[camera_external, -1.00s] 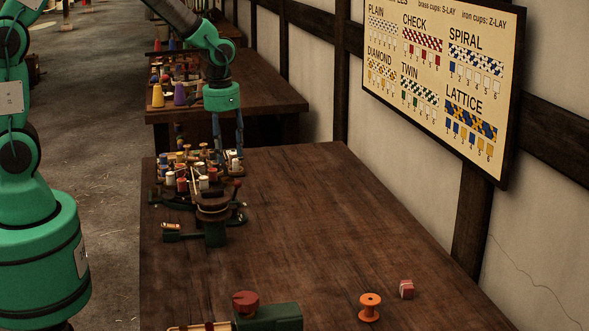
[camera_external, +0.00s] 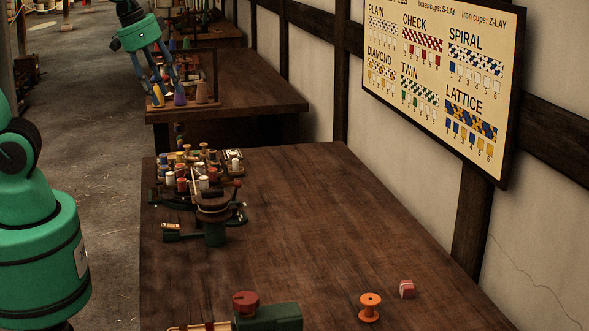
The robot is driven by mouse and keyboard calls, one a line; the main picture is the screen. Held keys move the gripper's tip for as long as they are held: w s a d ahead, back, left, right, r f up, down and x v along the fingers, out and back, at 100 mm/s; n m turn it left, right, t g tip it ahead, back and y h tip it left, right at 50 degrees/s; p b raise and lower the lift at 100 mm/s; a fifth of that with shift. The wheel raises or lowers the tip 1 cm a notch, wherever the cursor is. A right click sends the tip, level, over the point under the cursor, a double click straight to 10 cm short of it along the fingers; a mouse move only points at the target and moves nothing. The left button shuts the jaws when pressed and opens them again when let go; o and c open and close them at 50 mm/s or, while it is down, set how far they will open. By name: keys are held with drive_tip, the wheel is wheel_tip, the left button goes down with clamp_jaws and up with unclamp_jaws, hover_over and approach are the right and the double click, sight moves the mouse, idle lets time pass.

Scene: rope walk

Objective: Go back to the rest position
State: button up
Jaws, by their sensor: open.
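My gripper (camera_external: 165,98) is a teal body with bluish-grey fingers in the upper left of the external view. Its fingers are spread, it points down, and nothing shows between them. In the picture it overlaps the left end of the far table (camera_external: 262,101), in front of a yellow cone (camera_external: 157,97) and a purple cone (camera_external: 180,94). I cannot tell its exact height or distance from them. The upper part of my arm runs out of the top of the picture.
On the near table (camera_external: 310,220) stand a rack of several thread spools (camera_external: 195,172) and a green-footed winding device (camera_external: 213,217). An orange spool (camera_external: 370,306), a red-and-white cube (camera_external: 406,289) and a green machine with a red knob (camera_external: 268,315) sit at the front. The table's middle is clear. A pattern board (camera_external: 440,85) hangs on the right wall.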

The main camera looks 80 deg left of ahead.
drive_tip(key=s+d+r, duration=0.1)
drive_tip(key=s, duration=0.4)
drive_tip(key=s+d+r+m+t, duration=0.1)
drive_tip(key=s+d+r, duration=0.1)
drive_tip(key=s, duration=0.3)
drive_tip(key=shift+d+m+t, duration=0.25)
drive_tip(key=shift+m+t, duration=0.05)
